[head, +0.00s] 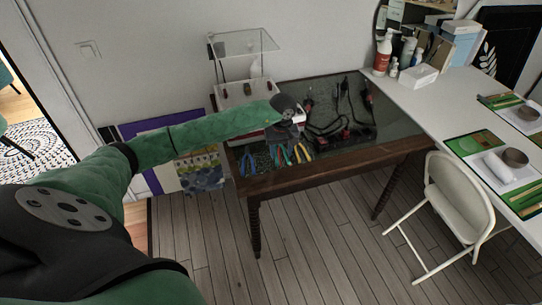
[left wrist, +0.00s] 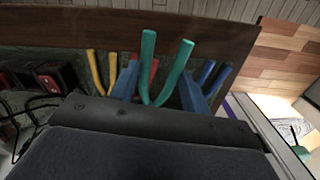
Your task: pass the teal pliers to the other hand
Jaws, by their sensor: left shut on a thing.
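The teal pliers show in the left wrist view with two handles (left wrist: 180,70) spread upward between the two blue fingers of my left gripper (left wrist: 158,88). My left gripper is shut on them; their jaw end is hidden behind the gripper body. In the head view my left gripper (head: 285,137) is over the front left of the dark glass-topped table (head: 320,155), with the teal pliers (head: 286,155) below it. Whether the pliers touch the table I cannot tell. My right gripper is not in view.
Black-and-red tools and cables (head: 340,110) lie farther right. A white folding chair (head: 455,205) stands right of the table.

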